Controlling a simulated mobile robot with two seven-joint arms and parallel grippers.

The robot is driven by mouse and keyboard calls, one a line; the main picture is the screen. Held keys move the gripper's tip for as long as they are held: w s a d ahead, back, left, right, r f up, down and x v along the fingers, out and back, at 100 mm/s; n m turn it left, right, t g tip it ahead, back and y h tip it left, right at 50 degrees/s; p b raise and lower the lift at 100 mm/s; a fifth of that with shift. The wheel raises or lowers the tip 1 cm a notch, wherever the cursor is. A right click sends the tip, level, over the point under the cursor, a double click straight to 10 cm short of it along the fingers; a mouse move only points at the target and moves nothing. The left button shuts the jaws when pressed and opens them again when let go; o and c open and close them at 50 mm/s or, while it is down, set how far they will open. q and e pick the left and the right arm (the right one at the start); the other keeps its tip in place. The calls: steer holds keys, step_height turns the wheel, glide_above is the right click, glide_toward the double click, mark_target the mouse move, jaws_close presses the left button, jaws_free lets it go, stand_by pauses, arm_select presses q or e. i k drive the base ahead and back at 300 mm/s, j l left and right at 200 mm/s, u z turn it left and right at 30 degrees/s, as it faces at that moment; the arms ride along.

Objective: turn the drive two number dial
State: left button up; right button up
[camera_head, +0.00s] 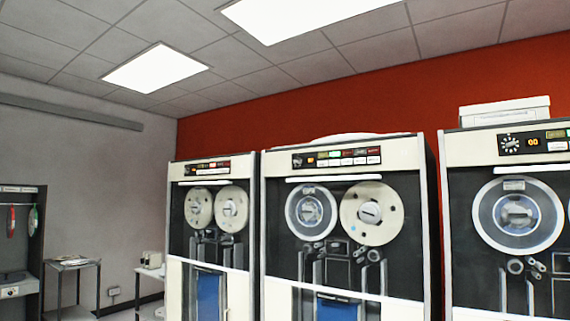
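Three tape drive cabinets stand in a row in the head view: a left one (176,225), a middle one (276,250) and a right one (449,225). Each has a dark control strip along its top. The right strip carries a round number dial (510,145) with white marks, beside an orange display (533,143) that seems to read 00. The middle strip shows a small dial (298,160) at its left end, and the left strip has a similar spot too small to read. I cannot tell which cabinet is drive two. Neither of my grippers is in view.
Tape reels fill the upper windows, such as a white reel (368,213) on the middle cabinet. A white box (504,112) lies on the right cabinet. At far left are a dark rack (30,225) and a small table (75,267). Floor in front is mostly out of view.

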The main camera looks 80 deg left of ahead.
mark_target(297, 160)
steer(key=u, duration=2.6)
